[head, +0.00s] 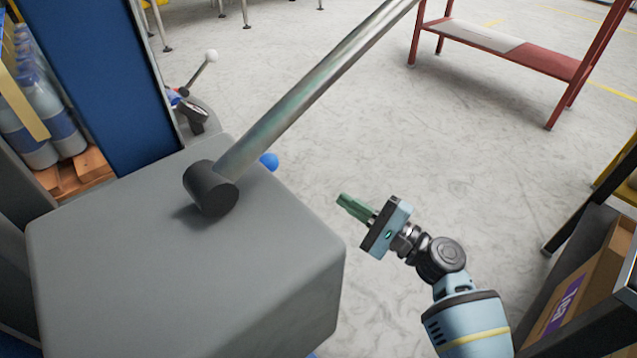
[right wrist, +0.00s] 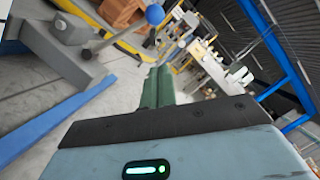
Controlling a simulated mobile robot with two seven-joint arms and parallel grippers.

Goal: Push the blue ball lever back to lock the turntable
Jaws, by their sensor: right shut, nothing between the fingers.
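The blue ball (head: 269,161) shows in the head view just behind the grey box and the metal bar; its lever stem is hidden there. In the right wrist view the blue ball (right wrist: 155,14) sits on a metal rod at the upper middle, joined to a grey mount. My right gripper (head: 342,202) is shut and empty, to the right of the ball and apart from it, its green fingers pointing left. Its fingers also show in the right wrist view (right wrist: 160,75), below the ball. The turntable itself I cannot make out. My left gripper is not in view.
A large grey box (head: 190,290) fills the lower left, with a thick metal bar (head: 310,90) rising from a dark hub. A white ball lever (head: 210,56) stands behind. A cardboard carton (head: 580,290) is at lower right. The floor between is clear.

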